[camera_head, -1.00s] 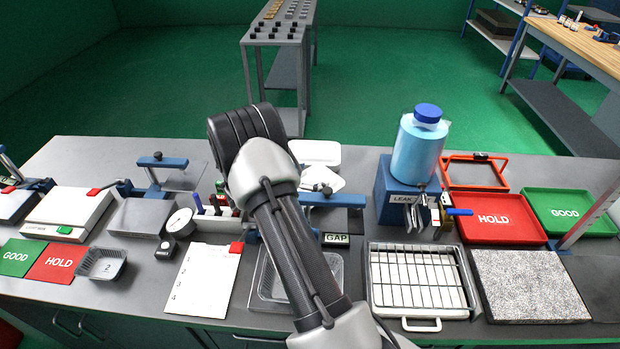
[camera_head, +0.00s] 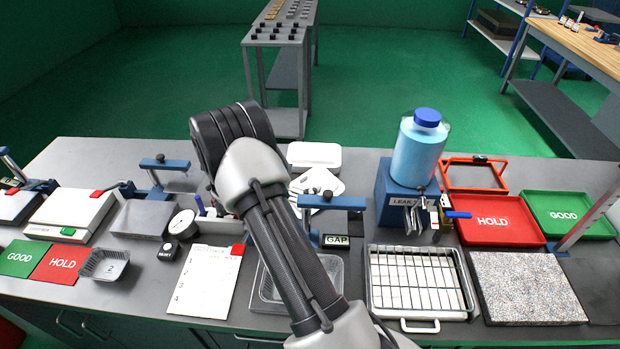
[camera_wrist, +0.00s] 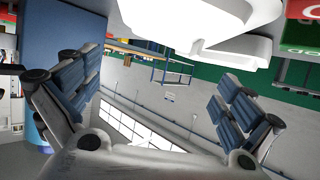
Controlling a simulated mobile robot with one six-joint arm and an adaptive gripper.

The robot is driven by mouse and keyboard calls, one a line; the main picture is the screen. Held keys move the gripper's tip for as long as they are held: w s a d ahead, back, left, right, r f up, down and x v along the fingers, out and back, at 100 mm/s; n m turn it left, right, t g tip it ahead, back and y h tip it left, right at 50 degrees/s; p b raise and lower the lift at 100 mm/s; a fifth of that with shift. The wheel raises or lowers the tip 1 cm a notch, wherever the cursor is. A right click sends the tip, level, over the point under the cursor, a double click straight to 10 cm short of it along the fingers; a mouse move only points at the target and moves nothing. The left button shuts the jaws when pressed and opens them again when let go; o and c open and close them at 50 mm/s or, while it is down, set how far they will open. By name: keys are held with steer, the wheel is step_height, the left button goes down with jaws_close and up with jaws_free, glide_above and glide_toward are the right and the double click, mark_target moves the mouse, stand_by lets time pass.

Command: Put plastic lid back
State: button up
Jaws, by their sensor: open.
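My gripper (camera_wrist: 157,78) is open in the wrist view, its two blue-padded fingers wide apart with nothing between them. In the head view it is hidden behind my arm. White flat pieces lie on the bench behind a blue clamp: a rounded rectangular one (camera_head: 314,154) at the back and others (camera_head: 330,184) in front. I cannot tell which is the plastic lid. A large white piece (camera_wrist: 225,25) looms close at the top of the wrist view, beyond the fingers and not held.
A blue clamp (camera_head: 331,202) with a GAP sign stands right of my arm. The blue bottle (camera_head: 418,150) rises tall on the LEAK stand. A wire rack (camera_head: 404,326), a speckled slab (camera_head: 526,287) and a red HOLD tray (camera_head: 495,242) fill the right side.

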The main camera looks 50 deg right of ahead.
steer(key=s+p+v, duration=0.1)
steer(key=p+v, duration=0.1)
steer(key=v, duration=0.6)
steer(key=w+a+r+n+t+y, duration=0.2)
steer(key=w+a+r+t, duration=0.15)
steer(key=w+r, duration=0.2)
steer(key=w+a+r+n+t+y, duration=0.1)
steer(key=w+a+r+t, duration=0.1)
steer(key=w+r+t, duration=0.3)
steer(key=w+a+r+n+t+y, duration=0.1)
steer(key=a+r+n+t+y, duration=0.5)
steer(key=a+r, duration=0.85)
steer(key=s+a+r+n+g+y, duration=0.1)
steer(key=s+a+n+g+y, duration=0.2)
steer(key=s+a, duration=0.45)
steer(key=s+a+n+g+y, duration=0.25)
steer(key=s+a+n, duration=0.2)
steer(key=s, duration=0.55)
steer(key=s+d+f+n+g, duration=0.1)
steer(key=s+f, duration=0.1)
steer(key=s, duration=0.6)
steer(key=s+d+f+n+g+h, duration=0.1)
steer(key=s+d+f+g, duration=0.1)
steer(key=s, duration=0.7)
steer(key=shift+s+f+n, duration=0.2)
steer(key=shift+s+n, duration=0.15)
